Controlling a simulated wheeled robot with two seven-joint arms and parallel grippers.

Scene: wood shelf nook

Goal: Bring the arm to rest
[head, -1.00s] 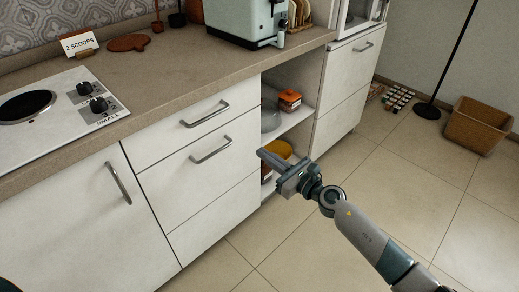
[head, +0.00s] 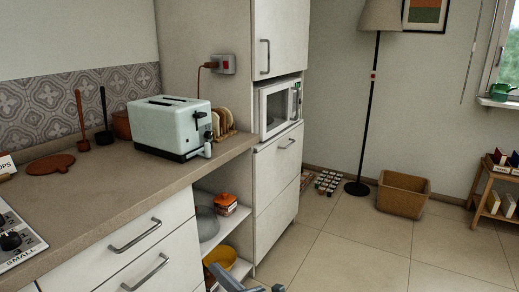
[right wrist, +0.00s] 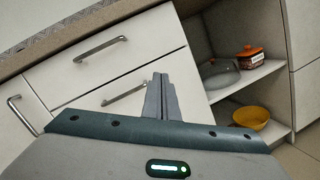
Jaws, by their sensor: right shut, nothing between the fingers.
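My right gripper (right wrist: 160,98) shows in the right wrist view with its two fingers together and nothing between them. It is in front of the white drawers (right wrist: 125,65), to the left of the open shelf nook. In the head view only the tip of my right gripper (head: 232,284) shows at the bottom edge, in front of the shelves. My left gripper is not in either view.
The open nook holds an orange-lidded jar (right wrist: 250,56), a glass bowl (right wrist: 218,74) and a yellow bowl (right wrist: 250,117). A toaster (head: 172,127) stands on the counter (head: 110,190). A microwave (head: 278,106), floor lamp (head: 370,110) and basket (head: 403,194) are farther back.

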